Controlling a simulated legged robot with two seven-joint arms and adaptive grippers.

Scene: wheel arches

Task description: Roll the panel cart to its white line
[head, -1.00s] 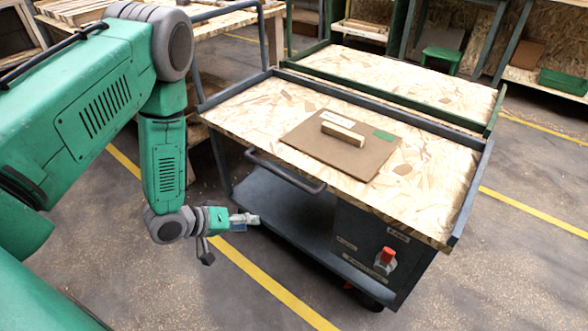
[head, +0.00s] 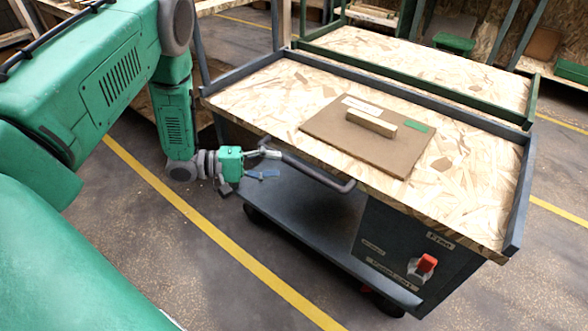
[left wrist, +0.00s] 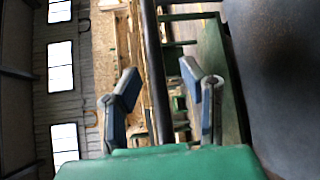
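The panel cart has a dark blue-grey frame and a chipboard top (head: 255,95). On it lies a flat brown panel (head: 345,148) with a wooden block (head: 371,123). A dark handle bar (head: 318,176) juts from the cart's near side. My left gripper (head: 268,163) is at the left end of this bar. In the left wrist view the gripper (left wrist: 160,80) is open, and the bar (left wrist: 154,60) runs between its two blue fingers, with gaps on both sides. My right gripper is out of view. I see no white line, only yellow ones.
A green-framed bench or cart (head: 420,65) stands close behind the panel cart. Yellow floor lines (head: 215,235) run on both sides. A red knob (head: 427,263) is on the cart's front corner. The floor at the near left is open.

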